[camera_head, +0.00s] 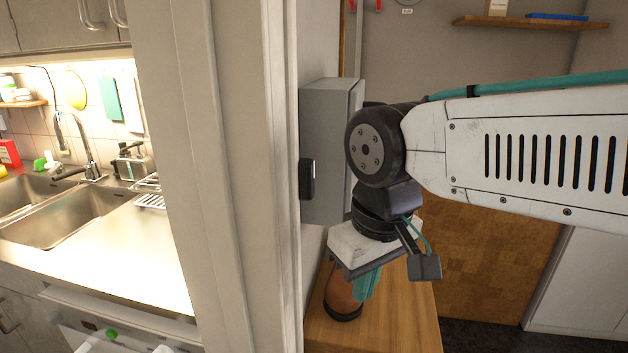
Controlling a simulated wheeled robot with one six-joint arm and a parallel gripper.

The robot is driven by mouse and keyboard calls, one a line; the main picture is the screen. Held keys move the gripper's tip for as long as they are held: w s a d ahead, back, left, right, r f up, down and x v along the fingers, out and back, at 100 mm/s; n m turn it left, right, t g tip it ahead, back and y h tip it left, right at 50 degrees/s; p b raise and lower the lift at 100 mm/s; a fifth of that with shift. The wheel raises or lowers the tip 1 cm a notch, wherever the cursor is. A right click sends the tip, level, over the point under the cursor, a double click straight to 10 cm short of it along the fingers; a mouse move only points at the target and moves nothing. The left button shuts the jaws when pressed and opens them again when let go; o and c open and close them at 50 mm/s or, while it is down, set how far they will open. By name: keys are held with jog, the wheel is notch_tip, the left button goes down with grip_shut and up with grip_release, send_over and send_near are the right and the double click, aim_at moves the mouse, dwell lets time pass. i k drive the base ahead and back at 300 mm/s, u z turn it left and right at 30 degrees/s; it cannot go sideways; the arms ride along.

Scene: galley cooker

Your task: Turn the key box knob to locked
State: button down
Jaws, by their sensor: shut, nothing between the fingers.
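The grey key box (326,150) is a tall cabinet just behind the pale door frame. Its front faces me and a narrow side shows on the right. A small black fitting (307,179) sits at its lower left edge. I cannot tell whether this is the knob or a part on the frame, nor which way it is set. My gripper (367,284) hangs pointing down, below and to the right of the box, apart from it. Its teal fingers are shut and empty. My arm's wrist covers part of the view at the box's right.
A brown rounded object (342,294) stands on the wooden top (400,315), close behind or beside my fingers. The door frame (225,180) rises on the left. Beyond it are a sink (75,225) and lit counter. A shelf (525,22) hangs at upper right.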

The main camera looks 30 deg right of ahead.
aim_at(305, 166)
jog(key=k, duration=0.5)
jog(key=u, duration=0.5)
jog(key=k, duration=0.75)
jog(key=z, duration=0.85)
jog(key=i, duration=0.45)
jog(key=u, duration=0.1)
